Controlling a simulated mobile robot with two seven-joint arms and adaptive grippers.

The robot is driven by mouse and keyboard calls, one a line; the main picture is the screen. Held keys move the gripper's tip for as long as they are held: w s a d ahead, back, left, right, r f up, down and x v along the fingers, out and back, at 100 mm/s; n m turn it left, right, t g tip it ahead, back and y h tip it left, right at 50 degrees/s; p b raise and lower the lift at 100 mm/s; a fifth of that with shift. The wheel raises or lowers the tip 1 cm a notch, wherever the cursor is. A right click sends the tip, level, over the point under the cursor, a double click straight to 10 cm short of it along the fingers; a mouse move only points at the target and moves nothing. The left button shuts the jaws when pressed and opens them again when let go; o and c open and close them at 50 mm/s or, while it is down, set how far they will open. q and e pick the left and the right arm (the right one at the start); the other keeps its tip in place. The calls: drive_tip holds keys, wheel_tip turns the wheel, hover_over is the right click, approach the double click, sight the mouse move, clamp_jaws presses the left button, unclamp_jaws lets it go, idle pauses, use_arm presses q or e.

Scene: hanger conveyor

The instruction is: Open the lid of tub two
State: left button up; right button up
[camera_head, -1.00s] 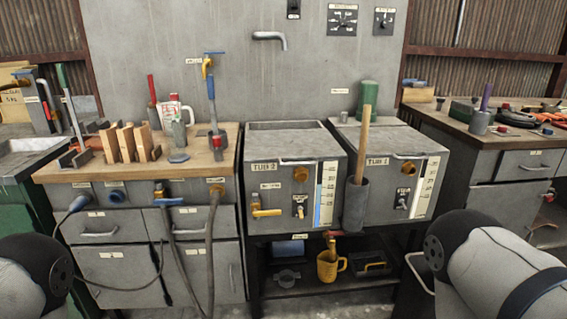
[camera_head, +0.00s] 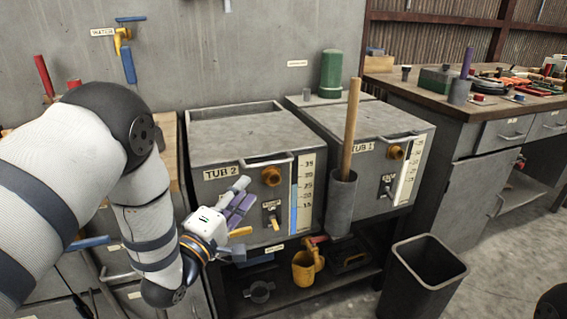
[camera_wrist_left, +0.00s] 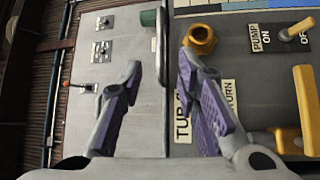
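Tub two (camera_head: 215,190) is a grey box with a "TUB 2" label, and this label also shows sideways in the wrist view (camera_wrist_left: 183,115). Its flat grey lid (camera_head: 235,132) lies closed on top. A bar handle (camera_head: 266,161) runs along the lid's front edge and appears as a thin upright bar in the wrist view (camera_wrist_left: 162,45). My left gripper (camera_head: 240,200) is in front of the tub's face, below the handle and apart from it. In the wrist view, its purple-padded fingers (camera_wrist_left: 163,100) are spread with nothing held. My right gripper is out of view.
A brass knob (camera_head: 271,176), a pump switch (camera_head: 272,218) and a yellow valve lever (camera_head: 240,232) stick out close to the gripper. Tub one (camera_head: 390,165) and a grey cylinder (camera_head: 341,205) holding a wooden rod stand to the right. A bin (camera_head: 425,280) stands on the floor.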

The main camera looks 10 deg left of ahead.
sight(266, 164)
use_arm(q)
drive_tip(key=b+x, duration=0.1)
drive_tip(key=x, duration=1)
clamp_jaws()
